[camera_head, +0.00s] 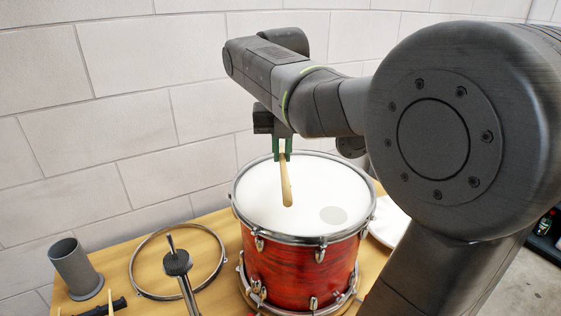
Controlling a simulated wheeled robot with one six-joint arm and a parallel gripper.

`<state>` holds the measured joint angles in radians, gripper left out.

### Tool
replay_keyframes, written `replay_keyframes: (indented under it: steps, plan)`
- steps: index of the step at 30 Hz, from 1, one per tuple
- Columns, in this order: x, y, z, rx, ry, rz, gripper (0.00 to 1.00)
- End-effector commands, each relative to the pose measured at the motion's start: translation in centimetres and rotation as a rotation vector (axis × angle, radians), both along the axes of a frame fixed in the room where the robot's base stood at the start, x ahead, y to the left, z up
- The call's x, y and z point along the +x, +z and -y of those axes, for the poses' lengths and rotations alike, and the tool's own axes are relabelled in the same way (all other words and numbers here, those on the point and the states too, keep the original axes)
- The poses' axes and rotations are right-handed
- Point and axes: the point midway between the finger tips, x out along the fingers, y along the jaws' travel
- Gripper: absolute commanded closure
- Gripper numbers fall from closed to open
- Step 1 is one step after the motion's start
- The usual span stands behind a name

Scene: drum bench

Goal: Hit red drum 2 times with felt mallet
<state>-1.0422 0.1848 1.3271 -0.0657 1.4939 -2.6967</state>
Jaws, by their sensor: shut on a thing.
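The red drum (302,272) stands on the table with a white head (262,197) and a chrome rim. My gripper (282,152), with green fingers, is above the far part of the drum head. It is shut on a pale wooden stick (286,186), which points down and toward the camera over the head. The stick's lower end is rounded, and I see no clear felt on it, so I cannot tell whether it is the felt mallet. I cannot tell whether its end touches the head.
A metal hoop (137,262) lies left of the drum, with a dark-headed metal rod (177,262) in front of it. A grey cup (76,268) stands at the far left of the wooden table (212,222). A white item (391,223) is partly hidden at right.

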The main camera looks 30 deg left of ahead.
Motion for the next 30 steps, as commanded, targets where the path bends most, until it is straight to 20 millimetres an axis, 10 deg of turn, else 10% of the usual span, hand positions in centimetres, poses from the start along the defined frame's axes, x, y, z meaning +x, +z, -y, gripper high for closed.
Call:
replay_keyframes:
  steps: [30]
  plan:
    - [-0.1, -6.5, 0.2, 0.0, 0.028, -0.001, 1.0]
